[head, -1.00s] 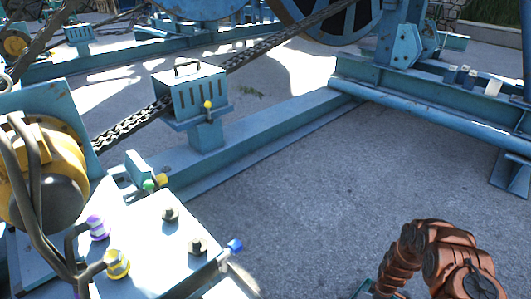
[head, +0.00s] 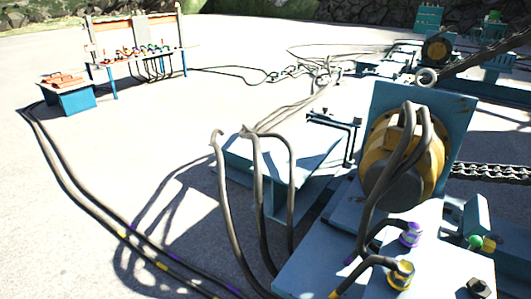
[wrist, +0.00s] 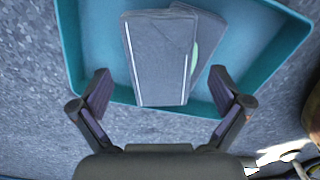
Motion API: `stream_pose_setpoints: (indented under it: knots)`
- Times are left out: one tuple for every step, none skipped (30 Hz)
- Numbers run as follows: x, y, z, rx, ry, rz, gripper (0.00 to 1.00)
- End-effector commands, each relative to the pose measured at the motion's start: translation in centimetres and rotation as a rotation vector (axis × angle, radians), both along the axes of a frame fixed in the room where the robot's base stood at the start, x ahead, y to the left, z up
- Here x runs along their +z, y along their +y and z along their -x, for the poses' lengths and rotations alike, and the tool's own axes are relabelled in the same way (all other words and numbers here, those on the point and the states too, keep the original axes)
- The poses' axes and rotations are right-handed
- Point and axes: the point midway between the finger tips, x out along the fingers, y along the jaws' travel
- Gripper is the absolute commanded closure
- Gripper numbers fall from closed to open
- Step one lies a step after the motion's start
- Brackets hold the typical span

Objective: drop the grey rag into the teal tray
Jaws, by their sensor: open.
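The teal tray (wrist: 70,45) fills the upper part of the wrist view, on grey speckled ground. In it lies a flat, grey oblong piece with a pale stripe (wrist: 157,60), which looks like a folded rag. A second grey piece with a green mark (wrist: 205,55) lies partly under it. My gripper (wrist: 162,88) is open and empty, with its fingers spread on either side of the striped piece's near end. I cannot tell how high it is above the tray. The head view shows neither the tray nor my gripper.
In the head view, a yellow motor (head: 385,190) and a pale box with coloured plugs (head: 330,265) stand at the right. Thick black cables (head: 75,195) run along the ground to a blue stand (head: 70,102) and a workbench (head: 140,60). Open pavement lies at the left.

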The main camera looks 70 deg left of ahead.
Motion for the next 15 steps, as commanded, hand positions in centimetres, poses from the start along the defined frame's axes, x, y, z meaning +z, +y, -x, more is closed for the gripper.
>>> stream_pose_setpoints:
  knots:
    - [0.1,0.0,0.0,0.000,-0.001,0.001,0.00]
    - [0.3,-0.1,0.0,-0.001,-0.001,0.001,0.00]
    - [0.5,-0.1,0.0,0.000,-0.001,0.001,0.00]
    - [0.6,-0.1,0.0,-0.001,-0.001,0.001,0.00]
    - [0.8,-0.1,0.0,-0.003,0.000,0.000,0.00]
    - [1.1,-0.1,0.0,-0.001,0.000,0.000,0.00]
    - [1.4,-0.1,0.0,-0.001,0.001,0.001,0.00]
    - [1.7,-0.1,0.0,-0.001,0.000,0.001,0.00]
    - [2.0,-0.2,0.0,-0.001,0.000,0.001,0.00]
    - [2.3,-0.2,0.0,-0.001,0.000,0.002,0.00]
    - [2.6,-0.2,0.0,-0.001,0.000,0.003,0.00]
    - [3.0,-0.2,0.0,-0.001,0.000,0.004,0.00]
    - [3.2,-0.2,0.1,-0.002,0.000,0.004,0.00]
    - [3.5,-0.2,0.0,-0.001,-0.001,0.004,0.00]
    - [3.8,-0.3,-0.1,0.000,-0.001,0.005,0.00]
